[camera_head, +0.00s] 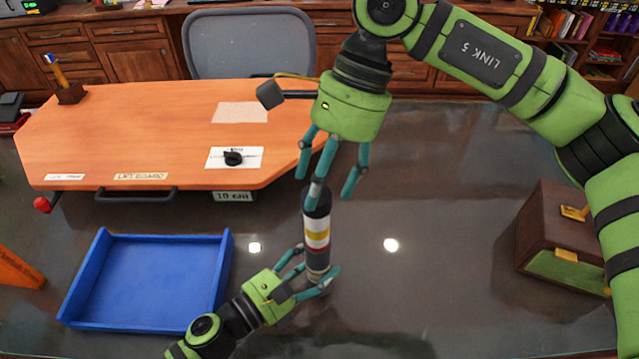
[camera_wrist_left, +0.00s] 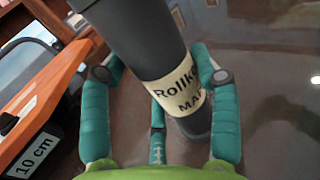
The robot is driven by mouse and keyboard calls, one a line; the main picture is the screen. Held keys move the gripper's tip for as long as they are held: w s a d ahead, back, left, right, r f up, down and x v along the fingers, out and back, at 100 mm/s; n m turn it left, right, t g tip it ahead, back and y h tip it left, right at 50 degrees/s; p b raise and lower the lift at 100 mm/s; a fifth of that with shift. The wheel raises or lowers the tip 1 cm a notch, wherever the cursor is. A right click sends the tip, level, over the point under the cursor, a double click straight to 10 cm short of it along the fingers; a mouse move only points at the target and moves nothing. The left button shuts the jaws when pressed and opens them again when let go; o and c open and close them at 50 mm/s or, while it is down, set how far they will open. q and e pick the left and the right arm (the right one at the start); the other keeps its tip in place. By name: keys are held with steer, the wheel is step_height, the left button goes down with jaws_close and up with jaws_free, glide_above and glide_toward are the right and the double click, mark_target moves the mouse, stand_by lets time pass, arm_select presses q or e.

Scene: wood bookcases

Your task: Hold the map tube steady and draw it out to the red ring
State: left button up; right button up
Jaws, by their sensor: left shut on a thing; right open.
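The map tube (camera_head: 317,233) stands upright on the dark glossy tabletop, dark at the top with white and yellow bands. My right gripper (camera_head: 330,188) is open, pointing down over the tube's dark top. One finger overlaps the top in the picture; contact cannot be told.
An empty blue tray (camera_head: 150,278) lies at front left. An orange board (camera_head: 165,125) with paper labels and a black knob (camera_head: 233,157) is behind it. A brown case (camera_head: 562,235) stands at right. The tabletop between tube and case is clear.

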steer(key=v, duration=1)
steer(key=shift+r, duration=0.25)
arm_select(q)
steer(key=o, duration=1.4)
steer(key=shift+c, duration=0.2)
steer(key=shift+a, duration=0.1)
